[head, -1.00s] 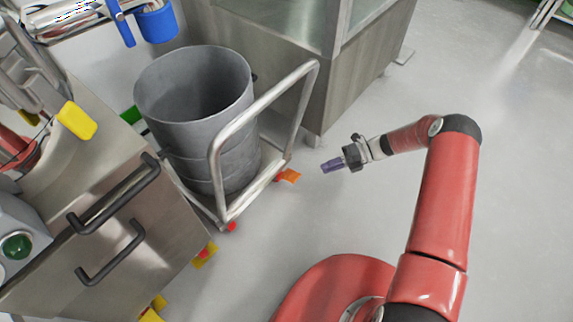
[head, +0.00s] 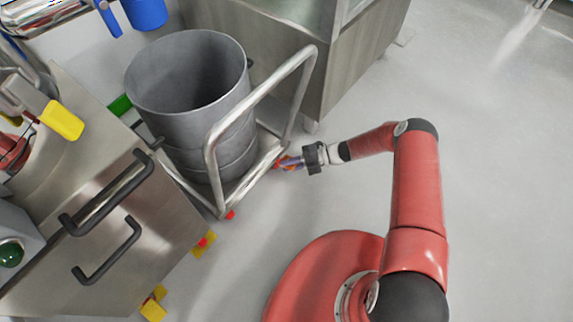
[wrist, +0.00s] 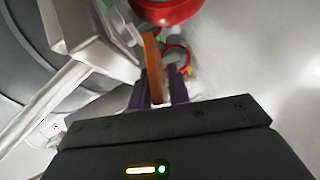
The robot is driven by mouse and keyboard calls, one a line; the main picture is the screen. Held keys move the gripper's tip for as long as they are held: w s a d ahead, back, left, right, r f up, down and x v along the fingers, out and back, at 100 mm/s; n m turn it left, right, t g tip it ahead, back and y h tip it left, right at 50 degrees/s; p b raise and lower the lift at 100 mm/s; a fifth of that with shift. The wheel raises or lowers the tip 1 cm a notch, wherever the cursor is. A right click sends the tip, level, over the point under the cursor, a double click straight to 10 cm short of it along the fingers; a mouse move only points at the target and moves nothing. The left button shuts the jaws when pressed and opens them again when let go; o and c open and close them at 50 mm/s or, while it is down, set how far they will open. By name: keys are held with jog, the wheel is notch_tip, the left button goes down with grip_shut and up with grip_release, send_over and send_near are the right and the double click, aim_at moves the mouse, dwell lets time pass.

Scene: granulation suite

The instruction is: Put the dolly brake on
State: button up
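The dolly (head: 226,207) is a steel cart with a tubular handle, carrying a grey drum (head: 190,95). An orange brake pedal (wrist: 153,68) sticks out by a red caster (wrist: 165,8) at the dolly's right front corner. My gripper (head: 289,162) is at this pedal, low by the dolly's edge. In the wrist view its purple fingers (wrist: 158,92) stand apart on either side of the pedal. The pedal is close to the left finger, with a small gap to the right one. I cannot tell whether either finger touches it. In the head view the fingers partly hide the pedal.
A steel cabinet with black handles (head: 110,190) stands close on the dolly's left, with yellow-and-red casters (head: 204,243). A steel enclosure (head: 345,70) stands behind the dolly. The floor to the right is clear.

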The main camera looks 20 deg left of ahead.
jog(key=shift+s+a+f, duration=0.15)
jog(key=shift+s+a, duration=0.15)
jog(key=shift+a, duration=0.25)
grip_shut()
